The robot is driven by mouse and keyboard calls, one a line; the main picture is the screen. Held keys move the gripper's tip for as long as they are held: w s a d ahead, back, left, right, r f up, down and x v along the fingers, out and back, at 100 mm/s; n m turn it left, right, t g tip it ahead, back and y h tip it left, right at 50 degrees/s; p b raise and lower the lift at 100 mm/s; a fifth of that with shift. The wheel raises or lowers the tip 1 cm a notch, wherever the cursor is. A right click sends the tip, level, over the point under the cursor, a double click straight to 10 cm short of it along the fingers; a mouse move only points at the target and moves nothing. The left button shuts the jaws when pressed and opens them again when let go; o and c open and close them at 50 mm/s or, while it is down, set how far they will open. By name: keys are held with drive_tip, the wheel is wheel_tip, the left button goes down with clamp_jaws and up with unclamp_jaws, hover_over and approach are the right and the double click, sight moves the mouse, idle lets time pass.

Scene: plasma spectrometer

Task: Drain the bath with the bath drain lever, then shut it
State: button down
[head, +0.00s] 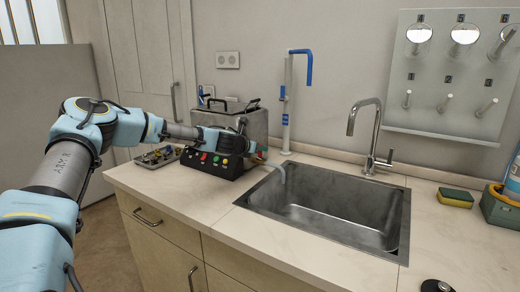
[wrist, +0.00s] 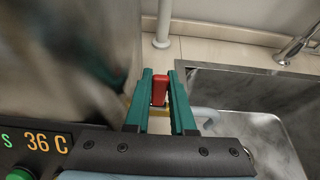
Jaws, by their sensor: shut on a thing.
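The bath (head: 240,122) is a grey metal box with a black control front (head: 212,162) on the counter left of the sink. In the wrist view the front's display (wrist: 45,143) reads 36 C. The red bath drain lever (wrist: 160,92) stands between the green fingers of my gripper (wrist: 161,78), which is shut on it. A yellow part shows just below the lever. A pale drain hose (wrist: 205,112) runs from beside the gripper over the sink edge; it also shows in the head view (head: 278,174). The lever is hidden by my gripper in the head view.
The steel sink (head: 335,205) with a chrome faucet (head: 372,130) lies right of the bath. A white stand with a blue top (head: 290,90) rises behind. A tray of small parts (head: 158,157) sits left. A sponge (head: 455,198) lies right of the sink.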

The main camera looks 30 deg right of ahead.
idle(0.3)
drive_tip(key=b, duration=0.3)
drive_tip(key=shift+a+f, duration=0.1)
drive_tip(key=shift+f, duration=0.3)
drive_tip(key=shift+h+b, duration=0.3)
drive_tip(key=shift+b, duration=0.5)
drive_tip(key=h+b, duration=0.1)
drive_tip(key=b, duration=0.6)
drive_tip(key=a+t+h+b, duration=0.1)
drive_tip(key=b, duration=0.6)
drive_tip(key=s+t+h+b, duration=0.1)
drive_tip(key=b, duration=0.6)
drive_tip(key=shift+s+a+f+h, duration=0.1)
drive_tip(key=shift+a+f+h, duration=0.1)
drive_tip(key=shift+h, duration=0.2)
drive_tip(key=shift+a+r+t+h+b, duration=0.15)
drive_tip(key=shift+r+t+h+b, duration=0.2)
drive_tip(key=shift+b, duration=0.55)
drive_tip(key=c, duration=1)
unclamp_jaws()
drive_tip(key=shift+c, duration=0.2)
drive_tip(key=shift+a, duration=0.1)
